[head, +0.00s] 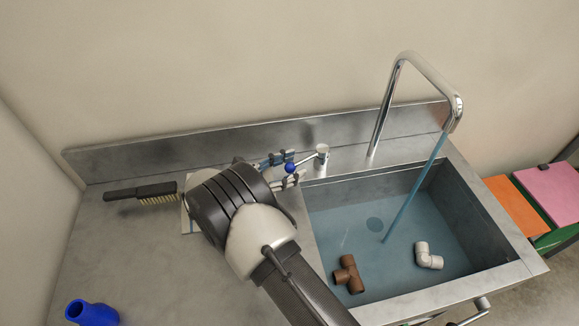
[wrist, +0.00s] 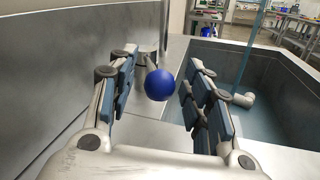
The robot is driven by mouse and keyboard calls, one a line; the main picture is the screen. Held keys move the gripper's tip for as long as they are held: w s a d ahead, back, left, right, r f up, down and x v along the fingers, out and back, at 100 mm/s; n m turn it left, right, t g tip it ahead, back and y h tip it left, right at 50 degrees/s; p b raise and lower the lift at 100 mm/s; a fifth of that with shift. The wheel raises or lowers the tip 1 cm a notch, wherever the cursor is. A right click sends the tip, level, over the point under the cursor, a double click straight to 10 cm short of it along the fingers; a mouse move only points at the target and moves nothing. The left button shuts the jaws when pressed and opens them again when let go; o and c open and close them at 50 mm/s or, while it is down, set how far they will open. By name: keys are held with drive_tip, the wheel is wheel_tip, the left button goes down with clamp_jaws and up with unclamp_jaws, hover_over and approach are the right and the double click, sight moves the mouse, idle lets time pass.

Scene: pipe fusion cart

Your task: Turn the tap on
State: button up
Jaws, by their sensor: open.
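The tap is a tall chrome spout (head: 410,62) behind the sink (head: 490,215), and a blue stream of water (head: 414,188) runs from it into the basin. Its lever has a chrome base (head: 322,155) and a blue ball knob (head: 290,168) pointing left. In the wrist view the knob (wrist: 160,85) sits between the two fingers, closer to the right finger, with gaps on both sides. My gripper (head: 284,171) is open around the knob and holds nothing; it also shows in the wrist view (wrist: 166,70). My arm hides part of the counter.
A brown tee (head: 348,275) and a white elbow (head: 428,255) lie in the basin. A black-handled brush (head: 142,191) and a blue fitting (head: 92,313) are on the left counter. A metal backsplash (head: 250,138) runs behind. Orange (head: 518,207) and pink (head: 552,190) panels stand right of the sink.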

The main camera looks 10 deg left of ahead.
drive_tip(key=v, duration=1.2)
drive_tip(key=shift+r, duration=0.1)
drive_tip(key=w+d+r+m+g+y, duration=0.1)
drive_tip(key=d+r+m+g+y, duration=0.1)
drive_tip(key=d+r+m+g, duration=0.65)
drive_tip(key=d+r+m+g+y, duration=0.15)
drive_tip(key=d+r, duration=0.45)
drive_tip(key=d, duration=0.8)
drive_tip(key=s+d+r+m+t+y, duration=0.1)
drive_tip(key=s+d+m+y, duration=0.4)
drive_tip(key=s, duration=0.6)
drive_tip(key=s+d+r+m+t+y, duration=0.2)
drive_tip(key=s+d+m+y, duration=0.3)
drive_tip(key=s+d+m, duration=0.3)
drive_tip(key=s, duration=0.3)
drive_tip(key=shift+d+r+m, duration=0.2)
drive_tip(key=shift+r+m, duration=0.05)
drive_tip(key=shift+m, duration=0.15)
